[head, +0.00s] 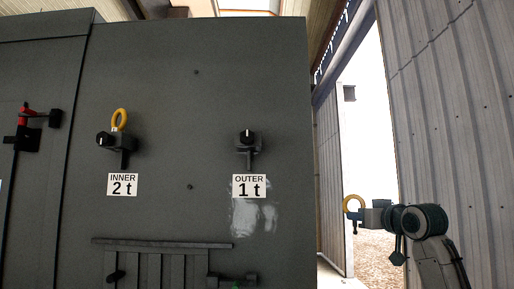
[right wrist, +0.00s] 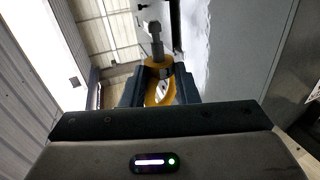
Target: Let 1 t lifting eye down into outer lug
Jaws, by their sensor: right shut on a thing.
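My right gripper (head: 364,215) comes in from the right, shut on a yellow lifting eye (head: 353,201). It is in front of the bright doorway, well to the right of the outer lug and a little lower in the picture. In the right wrist view the eye's yellow ring (right wrist: 155,92) sits between the two dark fingers, with its grey shank (right wrist: 156,42) pointing away toward the top. The outer lug (head: 247,147) is a dark bracket with a black knob, above the label "OUTER 1 t" (head: 249,186). No eye shows in it. My left gripper is out of view.
The inner lug (head: 123,143) carries another yellow eye (head: 119,118), above the label "INNER 2 t" (head: 122,184). A red-handled latch (head: 28,114) is at far left. A slatted vent (head: 165,262) is low on the grey enclosure. A corrugated wall (head: 450,110) stands at right.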

